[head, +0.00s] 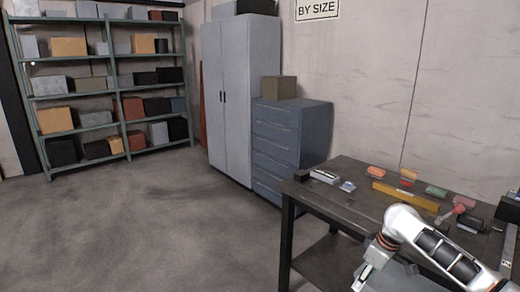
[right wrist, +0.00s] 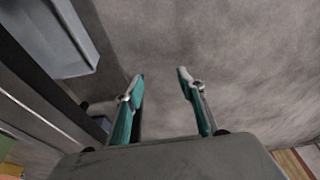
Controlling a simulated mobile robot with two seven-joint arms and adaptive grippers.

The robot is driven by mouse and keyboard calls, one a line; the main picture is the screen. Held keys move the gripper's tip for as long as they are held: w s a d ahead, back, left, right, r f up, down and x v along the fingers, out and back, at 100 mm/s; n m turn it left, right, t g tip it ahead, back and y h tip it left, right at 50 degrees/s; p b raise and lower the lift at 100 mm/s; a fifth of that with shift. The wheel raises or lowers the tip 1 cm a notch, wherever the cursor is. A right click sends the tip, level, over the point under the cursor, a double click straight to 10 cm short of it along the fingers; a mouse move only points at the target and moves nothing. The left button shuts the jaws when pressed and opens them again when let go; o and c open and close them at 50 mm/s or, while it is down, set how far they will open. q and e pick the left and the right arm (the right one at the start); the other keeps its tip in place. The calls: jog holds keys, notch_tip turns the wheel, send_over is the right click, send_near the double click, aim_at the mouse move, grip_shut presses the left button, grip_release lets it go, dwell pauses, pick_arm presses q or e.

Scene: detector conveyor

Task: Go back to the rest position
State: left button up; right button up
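My right arm comes in at the lower right of the head view, in front of the dark workbench (head: 322,206). Its gripper (head: 360,284) hangs low at the bottom edge of that view, beside the bench. In the right wrist view the right gripper (right wrist: 160,85) has its two teal fingers well apart. Nothing is between them, and grey floor shows beyond. My left gripper is in neither view.
The bench top holds a yellow bar (head: 405,197), an orange item (head: 376,172), a green item (head: 436,191) and other small things. A blue drawer cabinet (head: 280,140), a grey locker (head: 238,90) and loaded shelves (head: 92,132) stand behind. The floor (head: 130,225) at left is clear.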

jog(key=s+a+f+m+t+y, duration=0.1)
jog(key=s+a+f+t+y, duration=0.2)
jog(key=s+a+f, duration=1.25)
jog(key=s+d+m+t+h, duration=0.1)
jog(key=s+d+t, duration=0.1)
jog(key=s, duration=0.6)
jog(key=s+d+m+t+h, duration=0.1)
jog(key=s+d+m+t, duration=0.1)
jog(key=s, duration=0.6)
jog(key=shift+s+f+t, duration=0.15)
jog(key=shift+f+t, duration=0.15)
jog(key=shift+t, duration=0.5)
